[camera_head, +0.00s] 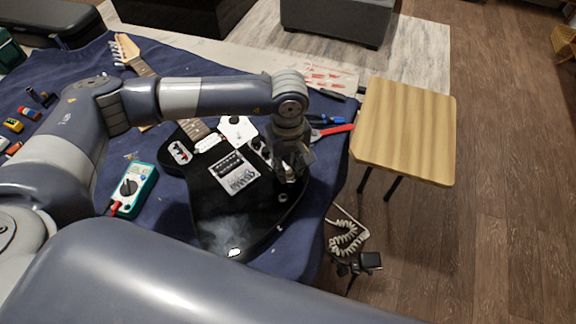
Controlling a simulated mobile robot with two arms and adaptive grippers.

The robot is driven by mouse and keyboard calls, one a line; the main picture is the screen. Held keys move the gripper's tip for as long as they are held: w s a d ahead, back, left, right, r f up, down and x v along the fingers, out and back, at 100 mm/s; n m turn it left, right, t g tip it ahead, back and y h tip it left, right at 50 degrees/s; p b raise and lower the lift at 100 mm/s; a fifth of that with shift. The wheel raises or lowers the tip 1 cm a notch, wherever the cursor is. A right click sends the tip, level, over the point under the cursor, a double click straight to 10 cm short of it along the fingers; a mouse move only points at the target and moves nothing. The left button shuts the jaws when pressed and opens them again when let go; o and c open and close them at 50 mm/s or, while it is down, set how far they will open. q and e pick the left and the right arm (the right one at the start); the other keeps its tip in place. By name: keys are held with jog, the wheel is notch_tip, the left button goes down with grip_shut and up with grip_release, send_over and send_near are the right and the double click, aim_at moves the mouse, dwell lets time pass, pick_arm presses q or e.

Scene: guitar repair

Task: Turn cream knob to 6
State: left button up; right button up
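A black electric guitar (222,215) lies on the blue cloth, its body near the cloth's right edge. My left gripper (289,174) points down over the right side of the guitar body. A small pale spot shows right at its fingertips; it may be the cream knob, but the fingers hide most of it and I cannot tell whether they grip it. Any numbers on the knobs are too small to read. My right gripper is not in view.
A teal multimeter (133,188) lies left of the guitar. Red-handled pliers (334,130) lie beyond the gripper. A wooden stool (408,130) stands to the right, with a coiled cable (347,238) below it. The blue cloth (168,228) has some bare room beside the guitar.

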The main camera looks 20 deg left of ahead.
pick_arm(q)
jog(key=shift+n, duration=0.6)
jog(key=shift+f+n+b, duration=0.1)
jog(key=shift+n+b, duration=0.5)
jog(key=shift+n, duration=0.9)
jog(key=shift+n+b, duration=0.5)
jog(key=shift+n, duration=1)
